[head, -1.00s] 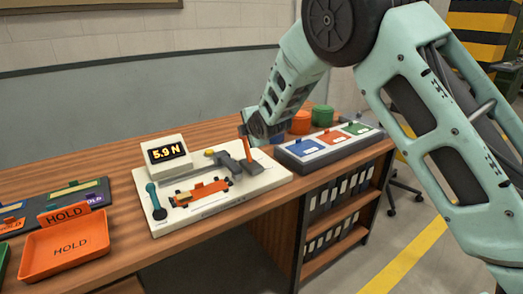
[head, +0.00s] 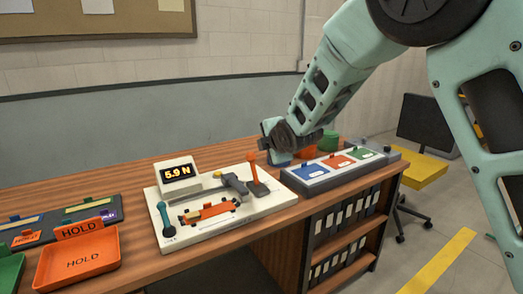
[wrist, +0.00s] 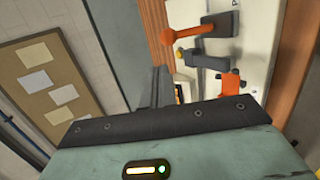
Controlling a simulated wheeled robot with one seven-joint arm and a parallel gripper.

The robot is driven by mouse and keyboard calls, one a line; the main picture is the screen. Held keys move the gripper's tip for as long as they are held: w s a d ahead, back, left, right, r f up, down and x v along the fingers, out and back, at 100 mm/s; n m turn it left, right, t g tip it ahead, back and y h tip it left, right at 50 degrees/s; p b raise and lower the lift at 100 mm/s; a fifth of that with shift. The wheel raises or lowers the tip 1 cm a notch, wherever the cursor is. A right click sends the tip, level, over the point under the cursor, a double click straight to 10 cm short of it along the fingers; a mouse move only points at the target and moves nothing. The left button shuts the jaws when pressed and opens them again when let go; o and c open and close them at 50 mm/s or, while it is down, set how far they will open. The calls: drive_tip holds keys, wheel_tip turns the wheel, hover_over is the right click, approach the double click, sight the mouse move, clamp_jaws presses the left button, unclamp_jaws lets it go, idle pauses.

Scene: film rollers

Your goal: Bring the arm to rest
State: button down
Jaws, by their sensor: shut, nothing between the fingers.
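My arm reaches in from the upper right of the head view, and its wrist end hangs over the back of the bench, behind the test fixture (head: 180,235) and left of the colored cups. The fingers of my gripper (wrist: 154,80) show in the wrist view, shut and empty. They are hard to make out in the head view. The fixture carries an upright orange lever (head: 253,170), a grey clamp (head: 233,183), an orange roller part (head: 208,211) and a teal-handled tool (head: 163,218). Its display (head: 180,172) reads 5.9 N. My gripper touches none of these visibly.
An orange HOLD tray (head: 77,258) is at the front left. A grey box with blue, red and green panels (head: 338,163) stands right of the fixture. An orange cup (head: 306,150) and a green cup (head: 329,142) stand behind it.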

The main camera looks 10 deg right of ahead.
drive_tip(key=shift+s+r, duration=0.35)
drive_tip(key=shift+s, duration=0.25)
drive_tip(key=s+a+m+g+y+p, duration=0.1)
drive_tip(key=s+a+m+g+p, duration=0.25)
drive_tip(key=s, duration=0.85)
drive_tip(key=s+a+m+g+p, duration=0.2)
drive_tip(key=s+a+m+g, duration=0.25)
drive_tip(key=s, duration=0.75)
drive_tip(key=s+d+m+g+h+p, duration=0.1)
drive_tip(key=s+d+m+g, duration=0.1)
drive_tip(key=s, duration=0.8)
drive_tip(key=s+d+r+m+g+p, duration=0.1)
drive_tip(key=s+d+m+g, duration=0.1)
drive_tip(key=s, duration=0.8)
drive_tip(key=shift+m+h+p, duration=0.35)
drive_tip(key=shift+m+h, duration=0.05)
